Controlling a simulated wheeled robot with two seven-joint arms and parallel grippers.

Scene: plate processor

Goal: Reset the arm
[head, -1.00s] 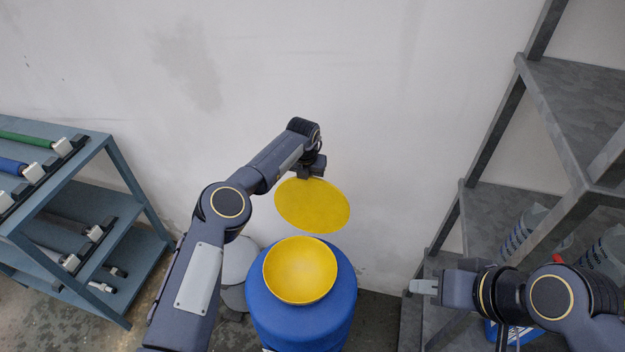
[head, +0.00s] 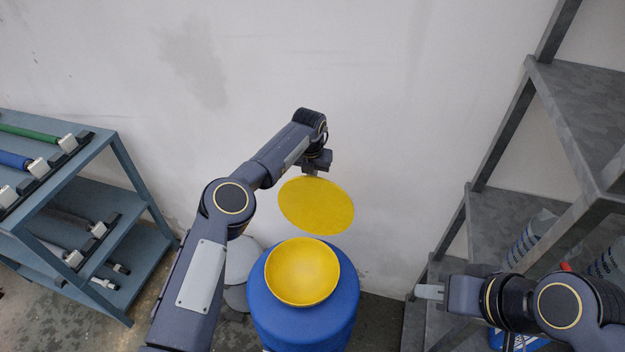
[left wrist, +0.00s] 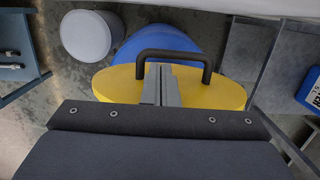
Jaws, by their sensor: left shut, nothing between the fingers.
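My left gripper (head: 313,172) is shut, in front of the wall and above the blue barrel. A flat yellow disc (head: 317,206) hangs tilted just below its fingers, clear of the barrel. In the left wrist view the shut fingers (left wrist: 160,85) lie over the yellow disc (left wrist: 112,84), beside a dark loop-shaped handle (left wrist: 173,54). I cannot tell how the disc is held up. A yellow bowl (head: 302,272) rests on the blue barrel (head: 342,318). My right gripper (head: 430,292) is at the lower right, before the grey shelf; its finger gap cannot be made out.
A blue-grey rack (head: 135,170) with coloured rollers stands at the left. A grey metal shelf (head: 580,100) with bottles stands at the right, close to my right arm. A pale round container (head: 236,262) stands behind the barrel.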

